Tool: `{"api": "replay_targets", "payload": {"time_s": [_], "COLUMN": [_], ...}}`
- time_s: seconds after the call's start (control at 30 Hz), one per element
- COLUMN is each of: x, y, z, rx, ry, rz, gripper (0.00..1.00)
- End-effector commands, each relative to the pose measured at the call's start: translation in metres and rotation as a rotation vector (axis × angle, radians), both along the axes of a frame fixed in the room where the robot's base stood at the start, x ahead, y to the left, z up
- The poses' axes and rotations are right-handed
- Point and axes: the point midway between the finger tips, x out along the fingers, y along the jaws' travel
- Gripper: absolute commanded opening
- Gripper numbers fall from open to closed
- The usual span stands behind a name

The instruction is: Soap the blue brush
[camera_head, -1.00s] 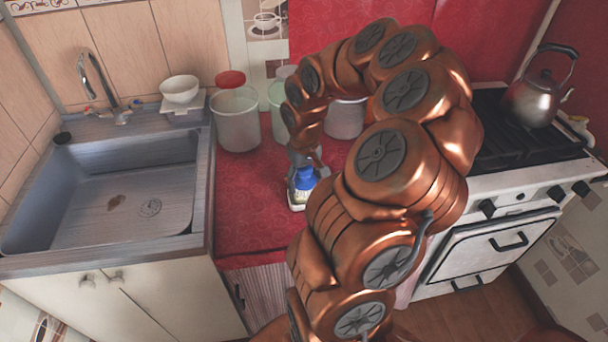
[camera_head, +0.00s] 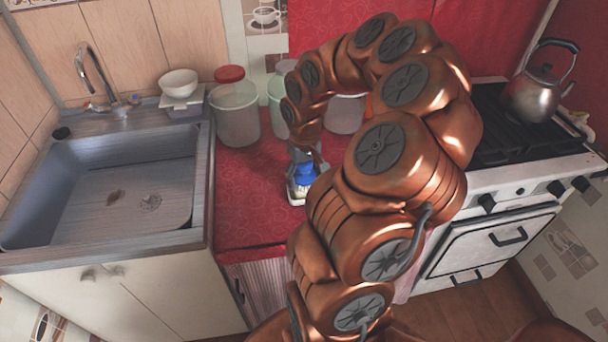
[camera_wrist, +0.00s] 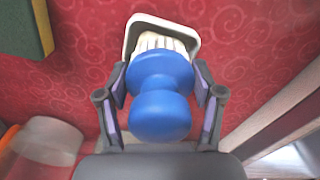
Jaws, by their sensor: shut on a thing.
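The blue brush (camera_wrist: 160,112) has a round blue knob and white bristles, and it is between the two fingers of my gripper (camera_wrist: 160,100) in the wrist view. My gripper (camera_head: 303,163) is shut on its blue part. The bristles point at a small white dish (camera_wrist: 134,35), which also shows in the head view (camera_head: 296,196) on the red counter. The bristles are over or in the dish; contact and any soap in it cannot be made out. My arm hides part of the brush and dish in the head view.
A sink (camera_head: 125,190) is at left, with a white bowl (camera_head: 179,83) behind it. A red-lidded jar (camera_head: 235,112) and other jars stand behind my gripper. A stove with a kettle (camera_head: 537,90) is at right. A green and yellow sponge (camera_wrist: 28,28) lies near the dish.

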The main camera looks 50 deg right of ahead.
Motion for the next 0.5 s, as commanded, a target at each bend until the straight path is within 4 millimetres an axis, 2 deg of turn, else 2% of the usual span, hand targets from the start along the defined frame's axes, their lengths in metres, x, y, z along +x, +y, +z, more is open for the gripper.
{"api": "replay_targets", "payload": {"time_s": [0.5], "x": [0.0], "y": [-0.0001], "z": [-0.0055], "rx": [0.0], "ry": [0.0], "rz": [0.0], "gripper": [0.39]}}
